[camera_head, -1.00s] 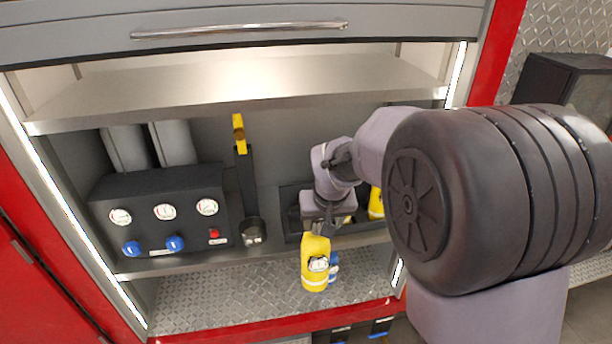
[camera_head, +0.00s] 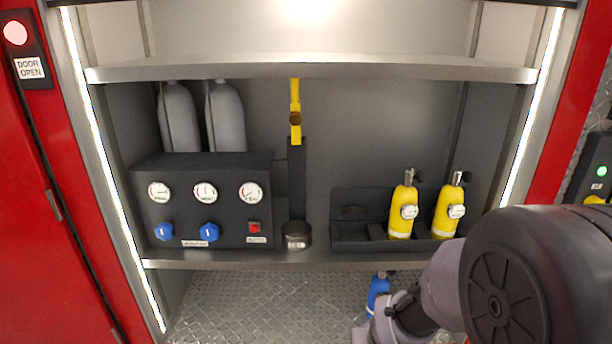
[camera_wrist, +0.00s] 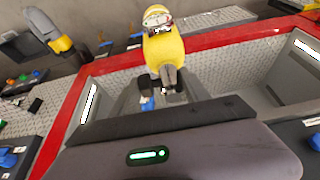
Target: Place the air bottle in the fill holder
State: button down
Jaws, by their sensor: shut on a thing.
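In the head view the gripper and this bottle are out of sight, with only my arm at the lower right. The fill holder (camera_head: 297,237) looks to be the dark round cup right of the gauge panel. It appears empty, with a dark post and a yellow handle (camera_head: 295,95) above it.
Two yellow bottles (camera_head: 401,215) (camera_head: 447,213) stand in the black rack (camera_head: 350,241), whose left part is empty. A gauge panel (camera_head: 202,222) sits left of the cup. A blue bottle (camera_head: 377,289) is below the shelf edge (camera_head: 240,265). A shelf (camera_head: 310,71) spans above.

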jog(key=f, duration=0.2)
jog(key=s+f+b, duration=0.1)
jog(key=shift+s+f+b, duration=0.2)
jog(key=shift+f+b, duration=0.1)
jog(key=shift+f, duration=0.05)
jog(key=shift+r, duration=0.1)
dwell(0.3)
